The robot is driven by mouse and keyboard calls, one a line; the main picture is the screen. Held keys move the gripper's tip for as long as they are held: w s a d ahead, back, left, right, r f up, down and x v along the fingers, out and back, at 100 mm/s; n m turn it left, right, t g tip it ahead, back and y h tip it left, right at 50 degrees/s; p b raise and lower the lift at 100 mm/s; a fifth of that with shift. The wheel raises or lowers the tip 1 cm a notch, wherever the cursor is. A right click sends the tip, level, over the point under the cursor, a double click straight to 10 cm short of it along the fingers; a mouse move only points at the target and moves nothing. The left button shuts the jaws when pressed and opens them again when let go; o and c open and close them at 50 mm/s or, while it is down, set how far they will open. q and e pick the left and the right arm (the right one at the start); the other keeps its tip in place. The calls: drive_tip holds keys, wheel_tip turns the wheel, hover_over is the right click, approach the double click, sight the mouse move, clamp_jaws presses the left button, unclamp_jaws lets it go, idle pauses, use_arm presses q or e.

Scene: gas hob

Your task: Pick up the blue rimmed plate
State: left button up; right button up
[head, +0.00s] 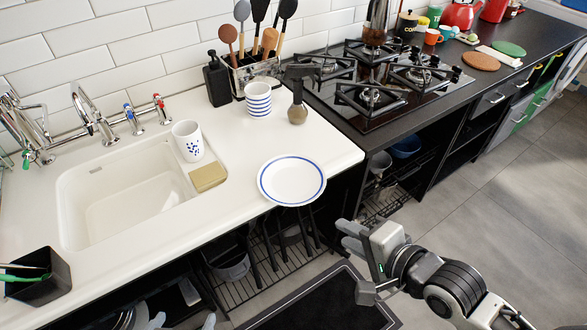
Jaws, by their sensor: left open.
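The blue rimmed plate (291,181) is white with a blue ring and lies flat at the front edge of the white counter, slightly over the edge. Nothing touches it. My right gripper (346,238) is below and to the right of the plate, in front of the counter and apart from it. Its fingers look close together, and I cannot tell how far apart they are. My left gripper (181,322) is at the bottom edge, low in front of the counter, with only its fingertips showing. It is open and away from the plate.
A blue-striped cup (258,99), a brown pepper mill (297,104) and a utensil rack (255,72) stand behind the plate. A speckled cup (188,141) and a sponge (209,177) are beside the sink (125,200). The gas hob (380,85) is right.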

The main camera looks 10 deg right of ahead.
wheel_tip(320, 180, up, 2)
drive_tip(key=r+m, duration=0.1)
drive_tip(key=m, duration=0.1)
approach(300, 202)
drive_tip(key=x, duration=0.3)
drive_tip(key=shift+m, duration=0.4)
drive_tip(key=shift+x, duration=2.9)
clamp_jaws()
